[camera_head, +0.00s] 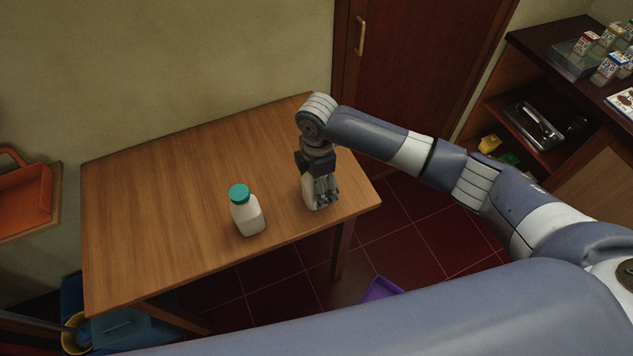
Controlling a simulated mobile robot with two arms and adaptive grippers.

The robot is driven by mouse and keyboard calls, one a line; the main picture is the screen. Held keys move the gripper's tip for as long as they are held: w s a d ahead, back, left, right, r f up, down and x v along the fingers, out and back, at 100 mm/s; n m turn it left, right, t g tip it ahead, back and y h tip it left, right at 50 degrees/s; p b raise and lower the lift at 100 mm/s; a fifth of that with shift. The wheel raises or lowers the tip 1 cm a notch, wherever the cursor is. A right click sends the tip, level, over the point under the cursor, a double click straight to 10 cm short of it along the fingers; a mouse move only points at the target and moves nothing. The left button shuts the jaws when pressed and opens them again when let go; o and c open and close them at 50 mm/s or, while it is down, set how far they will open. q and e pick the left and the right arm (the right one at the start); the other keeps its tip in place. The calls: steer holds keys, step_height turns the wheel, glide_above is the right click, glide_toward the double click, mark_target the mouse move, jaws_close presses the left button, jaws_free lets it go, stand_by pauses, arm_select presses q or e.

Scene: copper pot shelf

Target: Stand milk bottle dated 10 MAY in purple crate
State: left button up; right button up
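A white milk bottle with a teal cap (247,212) stands on the wooden table (190,190) near its front edge. No date is readable on it. My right gripper (325,190) points down at the table's right end, with its fingers at a second white bottle (309,194). The gripper covers that bottle's top and much of its body, so its cap and date are hidden. I cannot tell whether the fingers grip it. A purple edge, apparently the purple crate (380,288), shows on the floor below the table, mostly hidden by my own body. My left gripper is not in view.
A dark shelf (552,75) with small cartons and a metal tray stands at the right. A brown door (410,80) is behind the table. An orange container (25,198) is at the far left. A blue bin (125,328) and yellow bucket (76,335) stand lower left. The table's left half is clear.

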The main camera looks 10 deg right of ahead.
steer(key=shift+c, duration=0.5)
steer(key=c, duration=0.9)
steer(key=shift+r, duration=0.1)
steer(key=c, duration=0.7)
steer(key=shift+r+b, duration=0.35)
steer(key=shift+r, duration=0.15)
arm_select(q)
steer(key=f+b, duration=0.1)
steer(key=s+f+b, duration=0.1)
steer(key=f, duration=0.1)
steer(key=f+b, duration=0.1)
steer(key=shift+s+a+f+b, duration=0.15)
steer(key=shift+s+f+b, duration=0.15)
steer(key=shift+b, duration=0.1)
arm_select(e)
steer(key=s+a+r, duration=0.1)
steer(key=s+a, duration=0.1)
steer(key=s, duration=0.2)
steer(key=s+a+r, duration=0.1)
steer(key=s+a, duration=0.1)
steer(key=s, duration=0.3)
steer(key=s+a+r, duration=0.2)
steer(key=s+a, duration=0.1)
steer(key=s, duration=0.2)
steer(key=shift+s, duration=0.25)
